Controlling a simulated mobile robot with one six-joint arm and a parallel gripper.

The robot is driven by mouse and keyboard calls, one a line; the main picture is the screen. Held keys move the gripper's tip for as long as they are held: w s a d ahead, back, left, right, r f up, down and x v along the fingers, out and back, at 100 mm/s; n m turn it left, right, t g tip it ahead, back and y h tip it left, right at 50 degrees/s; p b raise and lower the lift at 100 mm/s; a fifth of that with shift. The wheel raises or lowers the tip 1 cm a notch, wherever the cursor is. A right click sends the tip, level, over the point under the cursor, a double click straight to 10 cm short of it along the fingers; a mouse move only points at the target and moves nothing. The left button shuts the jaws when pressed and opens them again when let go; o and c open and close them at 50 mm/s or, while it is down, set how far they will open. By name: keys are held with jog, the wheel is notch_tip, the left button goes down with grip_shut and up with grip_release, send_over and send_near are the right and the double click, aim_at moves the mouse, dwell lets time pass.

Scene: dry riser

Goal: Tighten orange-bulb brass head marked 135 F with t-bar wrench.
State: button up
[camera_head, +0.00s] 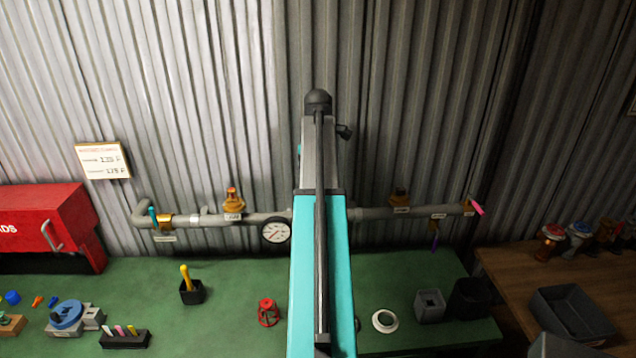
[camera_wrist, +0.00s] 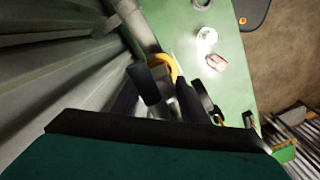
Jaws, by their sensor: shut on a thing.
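I cannot tell whether this is part of the t-bar wrench. My arm hides the gripper in the head view. Two brass heads stand upright on the grey wall pipe: a left one (camera_head: 233,200) with a reddish-orange top, and a right one (camera_head: 400,197). Small tags sit below them, too small to read. I cannot tell which is marked 135 F. No t-bar wrench is clearly recognizable.
The pipe (camera_head: 365,213) carries a round gauge (camera_head: 276,231). The green bench (camera_head: 240,285) holds a red piece (camera_head: 268,312), a white ring (camera_head: 384,320), a black holder (camera_head: 192,292) and a red box (camera_head: 45,225). Several heads and a dark tray (camera_head: 572,313) sit on the wooden table.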

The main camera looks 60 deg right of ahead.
jog(key=shift+f, duration=0.7)
jog(key=shift+r+m, duration=0.1)
jog(key=shift+m, duration=0.2)
jog(key=m+p, duration=0.1)
jog(key=m, duration=0.2)
jog(key=shift+m+p, duration=0.35)
jog(key=shift+m, duration=0.75)
jog(key=shift+m, duration=1)
jog(key=shift+n, duration=0.5)
